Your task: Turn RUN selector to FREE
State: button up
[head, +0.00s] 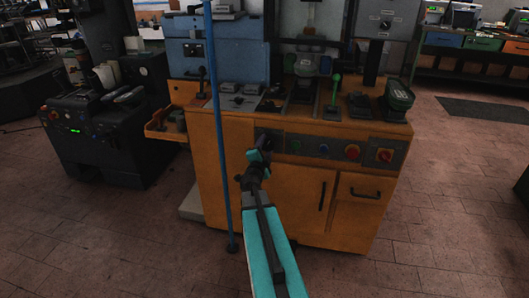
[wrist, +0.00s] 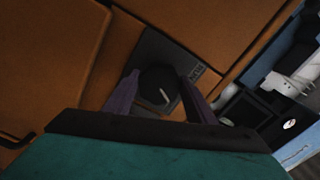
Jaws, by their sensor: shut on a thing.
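The RUN selector shows in the wrist view as a dark round knob (wrist: 158,84) with a white pointer line, on a grey plate (wrist: 150,45) with small lettering at its right. The pointer slants in the picture; I cannot read which position it marks. My gripper (wrist: 158,78) has one purple-grey finger on each side of the knob and is shut on it. In the head view my gripper (head: 260,146) is against the left end of the front panel of the orange cabinet (head: 225,165) and hides the selector there.
Right of my gripper on the same panel are small buttons, a red button (head: 352,152) and a red rotary switch (head: 385,155). A blue upright pole (head: 216,110) stands close left of my arm. A green-knobbed lever (head: 334,95) rises from the top.

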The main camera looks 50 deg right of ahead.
jog(key=m+b, duration=0.1)
jog(key=m, duration=0.1)
jog(key=m+b, duration=0.1)
jog(key=shift+s+d+m, duration=0.15)
jog(key=shift+d+m, duration=0.05)
jog(key=shift+m, duration=0.2)
jog(key=shift+r+m+b, duration=0.15)
jog(key=shift+m+b, duration=0.45)
jog(key=shift+m, duration=0.7)
jog(key=o, duration=1)
jog(key=shift+o, duration=0.2)
jog(key=shift+a, duration=0.1)
jog(key=shift+a, duration=0.15)
